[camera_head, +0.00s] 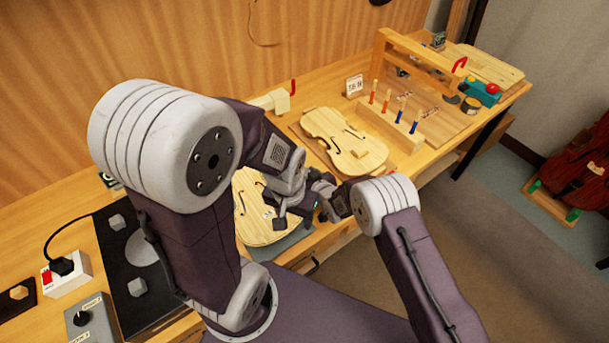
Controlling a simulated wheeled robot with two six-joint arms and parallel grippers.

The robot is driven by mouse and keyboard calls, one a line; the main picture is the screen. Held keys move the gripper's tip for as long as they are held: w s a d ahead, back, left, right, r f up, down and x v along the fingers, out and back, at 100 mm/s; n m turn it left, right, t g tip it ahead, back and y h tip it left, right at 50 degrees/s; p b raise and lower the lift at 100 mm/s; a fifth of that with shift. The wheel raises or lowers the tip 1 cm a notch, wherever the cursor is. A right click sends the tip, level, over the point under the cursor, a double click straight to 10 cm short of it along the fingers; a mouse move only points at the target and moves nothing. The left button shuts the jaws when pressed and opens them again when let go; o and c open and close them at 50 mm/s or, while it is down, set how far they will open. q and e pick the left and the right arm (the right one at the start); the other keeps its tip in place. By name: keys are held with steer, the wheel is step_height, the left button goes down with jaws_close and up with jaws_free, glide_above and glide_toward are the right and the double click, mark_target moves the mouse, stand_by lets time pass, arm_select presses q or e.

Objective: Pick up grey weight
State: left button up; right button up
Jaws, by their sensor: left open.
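Two grey, faceted blocks that look like weights lie on a black mat (165,312) at the left of the bench. One grey weight (117,222) is at the mat's back. The other grey weight (138,287) is nearer the front. My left gripper (294,212) is open over the front edge of the bench, by a pale violin plate (250,224), well to the right of both weights. My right gripper (333,205) is close beside it, small and partly hidden, so its jaws cannot be made out.
A violin body (345,142) lies mid-bench. Behind it are a wooden block (388,127) with red and blue tools and a wooden frame (418,62). A switch box (68,277) and a grey knob box (92,318) stand left of the mat. A reddish cello (585,170) is at right.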

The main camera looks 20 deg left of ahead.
jaws_close()
steer(key=shift+r, duration=0.1)
